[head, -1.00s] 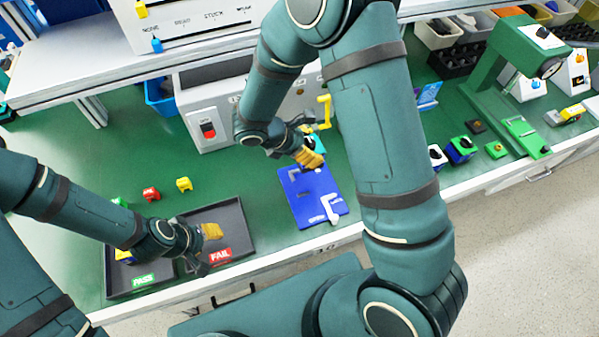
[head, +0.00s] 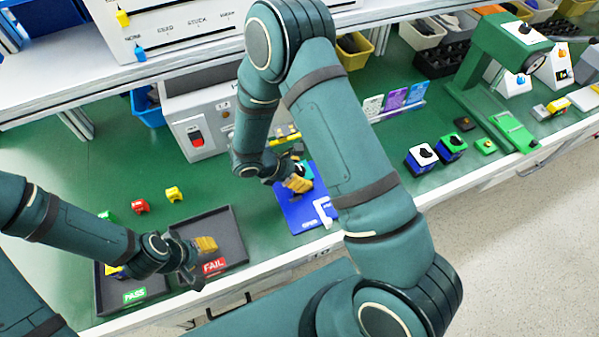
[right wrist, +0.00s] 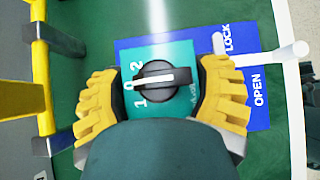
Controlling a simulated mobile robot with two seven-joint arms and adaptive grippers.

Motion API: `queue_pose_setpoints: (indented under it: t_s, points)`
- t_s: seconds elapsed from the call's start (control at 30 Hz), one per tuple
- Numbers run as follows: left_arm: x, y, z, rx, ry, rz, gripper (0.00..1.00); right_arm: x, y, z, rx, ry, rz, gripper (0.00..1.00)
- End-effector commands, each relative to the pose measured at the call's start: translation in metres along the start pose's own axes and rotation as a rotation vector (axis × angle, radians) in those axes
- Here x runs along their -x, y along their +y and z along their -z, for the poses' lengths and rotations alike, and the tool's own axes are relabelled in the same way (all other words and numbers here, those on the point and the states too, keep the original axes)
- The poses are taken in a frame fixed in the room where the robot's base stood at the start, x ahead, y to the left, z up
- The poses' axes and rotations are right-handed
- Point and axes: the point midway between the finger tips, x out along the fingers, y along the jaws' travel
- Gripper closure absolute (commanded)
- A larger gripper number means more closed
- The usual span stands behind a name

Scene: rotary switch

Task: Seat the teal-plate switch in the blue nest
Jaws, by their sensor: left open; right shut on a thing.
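The teal-plate switch (right wrist: 184,55) has a black knob (right wrist: 157,83) with a white pointer and the marks 1 and 2. My right gripper (right wrist: 166,98) is shut on it, yellow fingers on both sides; it also shows in the head view (head: 299,180). The switch is over the blue nest (head: 293,216), which shows around it in the right wrist view (right wrist: 240,42). I cannot tell whether they touch. The nest's white lever (right wrist: 287,53) lies at its right, by the words LOCK and OPEN. My left gripper (head: 203,247) is open over the dark trays.
A dark tray (head: 236,222) marked FAIL and one marked PASS stand front left. Red (head: 140,207) and yellow (head: 174,194) pieces lie behind them. A grey box (head: 215,115) stands behind the nest. Two more switches (head: 421,158) stand right of my right arm.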

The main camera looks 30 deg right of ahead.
Motion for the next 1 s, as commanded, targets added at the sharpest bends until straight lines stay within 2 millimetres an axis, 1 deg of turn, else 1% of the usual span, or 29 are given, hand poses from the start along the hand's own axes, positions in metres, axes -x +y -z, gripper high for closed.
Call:
queue_pose_setpoints:
  t_s: [0.17, 0.2, 0.27, 0.57, 0.67, 0.77, 1.0]
  points:
    - [-0.003, -0.001, -0.001, -0.001, -0.002, 0.0, 0.52, -0.002, 0.0, 0.002, 0.0, -0.001, 0.0, 0.76]
    - [-0.002, -0.001, -0.001, -0.001, -0.002, 0.0, 0.52, -0.002, 0.0, 0.002, 0.001, 0.0, 0.0, 0.19]
    - [-0.002, -0.001, -0.001, -0.001, -0.002, 0.0, 0.52, -0.001, 0.0, 0.001, 0.001, 0.0, 0.0, 0.0]
    - [-0.001, 0.0, -0.001, -0.001, -0.002, 0.0, 0.52, 0.0, 0.0, 0.001, 0.001, 0.0, 0.0, 0.0]
    - [0.001, 0.001, 0.0, 0.0, 0.001, 0.0, 0.52, 0.005, 0.0, -0.001, 0.001, 0.001, -0.002, 0.0]
    - [0.002, 0.001, 0.001, 0.0, 0.002, 0.0, 0.52, 0.019, 0.001, -0.001, 0.0, 0.0, -0.004, 0.0]
    - [0.006, 0.002, 0.003, 0.001, 0.005, 0.0, 0.52, 0.069, 0.001, -0.001, 0.0, 0.001, -0.004, 0.0]
